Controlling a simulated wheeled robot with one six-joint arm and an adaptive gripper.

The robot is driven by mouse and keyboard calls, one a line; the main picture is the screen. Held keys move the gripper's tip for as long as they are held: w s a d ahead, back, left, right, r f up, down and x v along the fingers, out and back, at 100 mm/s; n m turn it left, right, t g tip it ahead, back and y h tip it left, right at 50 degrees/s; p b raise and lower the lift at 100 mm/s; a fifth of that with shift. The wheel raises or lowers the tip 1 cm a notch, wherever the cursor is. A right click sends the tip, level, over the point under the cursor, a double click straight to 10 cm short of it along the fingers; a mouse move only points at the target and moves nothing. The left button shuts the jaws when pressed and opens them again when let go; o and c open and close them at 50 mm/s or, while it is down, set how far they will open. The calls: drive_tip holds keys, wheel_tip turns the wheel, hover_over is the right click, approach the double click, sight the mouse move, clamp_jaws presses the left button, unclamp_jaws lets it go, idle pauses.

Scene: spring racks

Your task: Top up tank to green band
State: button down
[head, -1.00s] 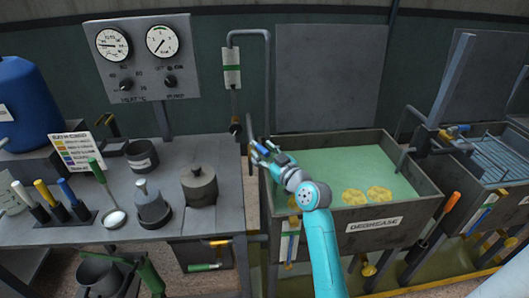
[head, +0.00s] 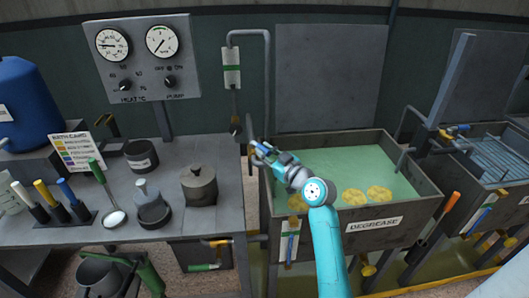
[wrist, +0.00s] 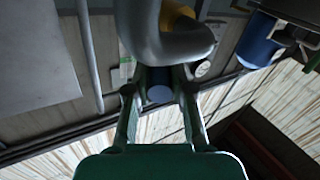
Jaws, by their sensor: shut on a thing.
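The tank labelled DEGREASE (head: 375,225) holds pale green liquid (head: 335,163) below its rim, with several yellow round pieces near its front wall. My gripper (head: 259,149) is at the tank's back left corner, beside a grey upright pipe (head: 249,128). In the wrist view, my gripper (wrist: 158,98) is shut on a blue handle (wrist: 159,93), below a grey bent pipe with a yellow ring (wrist: 176,20). The rest of the valve is hidden.
A bench (head: 225,160) with pots and a ladle stands left of the tank. A gauge panel (head: 140,55) and a bent wall pipe (head: 267,75) are behind.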

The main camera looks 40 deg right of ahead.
drive_tip(key=w+d+n+g+y, duration=0.3)
drive_tip(key=d+n+g+y, duration=0.3)
drive_tip(key=n+y, duration=0.5)
drive_tip(key=shift+n+g+y, duration=0.3)
drive_tip(key=shift+g+y, duration=0.7)
drive_tip(key=shift+y, duration=1.5)
drive_tip(key=c, duration=1)
unclamp_jaws()
drive_tip(key=v, duration=1.2)
drive_tip(key=shift+w, duration=0.1)
